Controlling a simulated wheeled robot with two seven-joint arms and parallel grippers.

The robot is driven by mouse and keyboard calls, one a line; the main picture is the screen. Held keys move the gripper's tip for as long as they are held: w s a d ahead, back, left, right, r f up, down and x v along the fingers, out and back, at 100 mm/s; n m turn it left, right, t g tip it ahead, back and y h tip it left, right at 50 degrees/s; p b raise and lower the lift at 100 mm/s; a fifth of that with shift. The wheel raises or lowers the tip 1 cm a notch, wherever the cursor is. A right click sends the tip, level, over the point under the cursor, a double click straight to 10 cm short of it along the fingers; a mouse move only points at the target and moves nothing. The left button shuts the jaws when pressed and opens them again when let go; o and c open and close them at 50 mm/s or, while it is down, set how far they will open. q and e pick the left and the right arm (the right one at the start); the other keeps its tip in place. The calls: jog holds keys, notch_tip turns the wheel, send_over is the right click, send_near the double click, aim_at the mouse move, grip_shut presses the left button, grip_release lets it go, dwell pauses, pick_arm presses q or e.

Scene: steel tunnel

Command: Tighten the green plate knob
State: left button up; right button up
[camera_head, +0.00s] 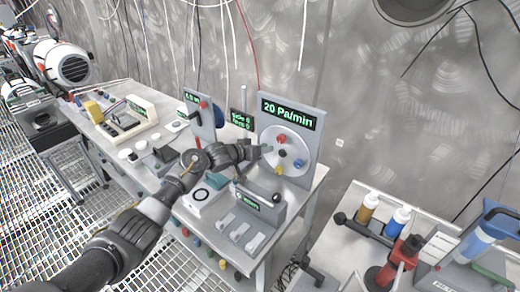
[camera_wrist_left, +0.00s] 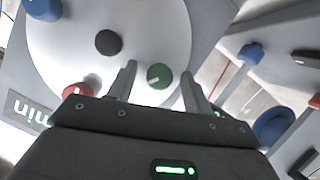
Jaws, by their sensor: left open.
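The green knob (camera_wrist_left: 159,76) is on a round white plate (camera_wrist_left: 165,28) in the left wrist view, with a pale mark on its face. My left gripper (camera_wrist_left: 158,84) is open, with one finger on each side of the knob; contact is not clear. In the head view my left gripper (camera_head: 262,151) reaches the left side of the white plate (camera_head: 292,150), on an upright grey panel (camera_head: 311,119) reading "20 Pa/min". The green knob is mostly hidden there by the gripper. My right gripper is not in view.
The plate also carries a black centre knob (camera_wrist_left: 108,42), a red knob (camera_wrist_left: 78,90), a blue knob (camera_head: 299,163) and a yellow knob (camera_head: 280,170). A switch box (camera_head: 262,202) stands below the arm. A side table with bottles (camera_head: 397,222) is at right.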

pick_arm(q)
jog(key=v, duration=1)
jog(key=shift+s+a, duration=0.3)
jog(key=shift+r, duration=0.15)
